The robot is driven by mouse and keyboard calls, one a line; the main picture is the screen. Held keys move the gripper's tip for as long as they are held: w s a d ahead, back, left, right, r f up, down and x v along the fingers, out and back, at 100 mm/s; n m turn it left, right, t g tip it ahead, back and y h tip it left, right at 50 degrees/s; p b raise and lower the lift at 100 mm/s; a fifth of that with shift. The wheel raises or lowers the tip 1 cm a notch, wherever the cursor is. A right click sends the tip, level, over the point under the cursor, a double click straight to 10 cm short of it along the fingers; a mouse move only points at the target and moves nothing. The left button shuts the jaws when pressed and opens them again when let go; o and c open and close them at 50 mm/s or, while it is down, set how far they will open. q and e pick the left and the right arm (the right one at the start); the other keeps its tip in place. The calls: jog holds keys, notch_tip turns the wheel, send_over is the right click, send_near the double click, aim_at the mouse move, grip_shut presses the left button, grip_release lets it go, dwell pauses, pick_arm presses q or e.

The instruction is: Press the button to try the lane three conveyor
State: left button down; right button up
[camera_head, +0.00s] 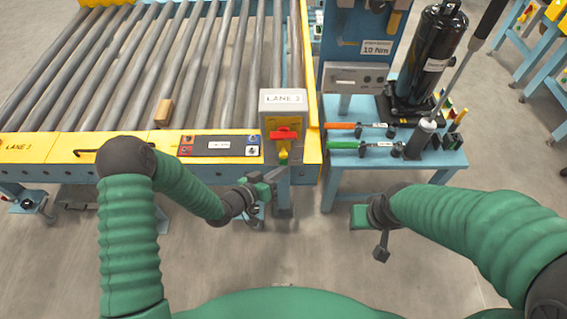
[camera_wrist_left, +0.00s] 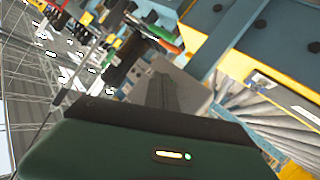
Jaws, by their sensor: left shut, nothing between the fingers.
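The lane three conveyor has grey rollers and a yellow front rail (camera_head: 50,146). A dark control panel (camera_head: 218,145) on the rail has small red squares at its left end and blue and white ones at its right. A grey box (camera_head: 284,104) labelled LANE 3 stands at the rail's right end, with a red switch (camera_head: 284,133) and a yellow-green part below it. My left gripper (camera_head: 275,177) is shut and empty, just in front of and below this box, apart from it. Its grey fingers show in the left wrist view (camera_wrist_left: 162,92). My right gripper (camera_head: 381,245) hangs before the blue table; its jaw opening is unclear.
A wooden block (camera_head: 163,112) lies on the rollers. The blue tool table (camera_head: 440,162) at right holds orange- and green-handled tools and a black cylinder (camera_head: 428,58). Floor in front is clear.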

pick_arm(q)
jog(key=shift+w, duration=0.5)
dwell(0.5)
jog(key=shift+s, duration=0.95)
jog(key=shift+s+p, duration=0.6)
jog(key=shift+s, duration=1.9)
jog(key=shift+a, duration=0.1)
